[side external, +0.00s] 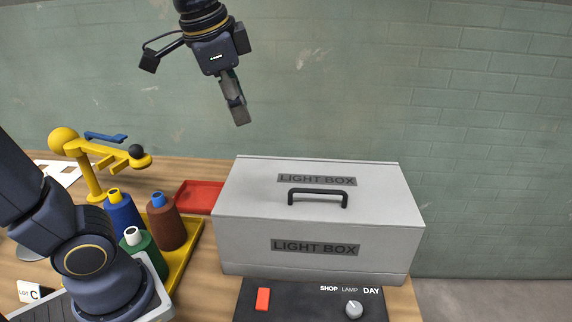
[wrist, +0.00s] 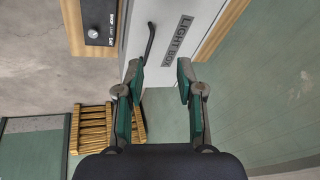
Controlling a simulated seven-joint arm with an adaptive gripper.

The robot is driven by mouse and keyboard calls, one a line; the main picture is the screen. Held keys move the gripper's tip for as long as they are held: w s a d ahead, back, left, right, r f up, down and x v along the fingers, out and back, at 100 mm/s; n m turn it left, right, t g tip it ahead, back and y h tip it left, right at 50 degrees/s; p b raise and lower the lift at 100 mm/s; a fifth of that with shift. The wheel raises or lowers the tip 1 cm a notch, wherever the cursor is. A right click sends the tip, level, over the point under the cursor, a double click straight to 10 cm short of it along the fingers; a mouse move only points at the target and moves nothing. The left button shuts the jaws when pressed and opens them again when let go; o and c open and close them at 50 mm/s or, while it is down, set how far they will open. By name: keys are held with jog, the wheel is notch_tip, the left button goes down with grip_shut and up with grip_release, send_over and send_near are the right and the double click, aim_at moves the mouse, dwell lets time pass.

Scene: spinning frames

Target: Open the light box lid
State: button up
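The light box (side external: 318,250) is a grey metal box on the table. Its lid (side external: 250,185) is closed, with a black bar handle (side external: 318,193) standing on top near a "LIGHT BOX" label. My gripper (side external: 239,115) hangs in the air above and left of the lid, apart from it, pointing down. In the wrist view my gripper (wrist: 159,72) has its two fingers spread with nothing between them. The light box (wrist: 195,22) lies beyond the fingertips there, with the handle (wrist: 150,42) left of the gap between them.
A black control panel (side external: 300,298) with a red switch and a knob sits in front of the box. Left of the box are a red tray (side external: 197,197), a yellow tray (side external: 188,255) with several spools, and a yellow stand (side external: 90,175). The air above the lid is clear.

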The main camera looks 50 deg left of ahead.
jog(key=w+d+r+m+g, duration=0.15)
jog(key=w+d, duration=0.25)
jog(key=w, duration=0.4)
jog(key=m, duration=0.2)
send_near(318, 190)
jog(key=shift+g+y, duration=0.3)
jog(key=shift+g, duration=0.05)
jog(key=f, duration=0.2)
jog(key=w+f, duration=0.1)
jog(key=f, duration=0.2)
jog(key=w+f, duration=0.1)
jog(key=f, duration=0.2)
jog(key=shift+a, duration=0.35)
grip_shut()
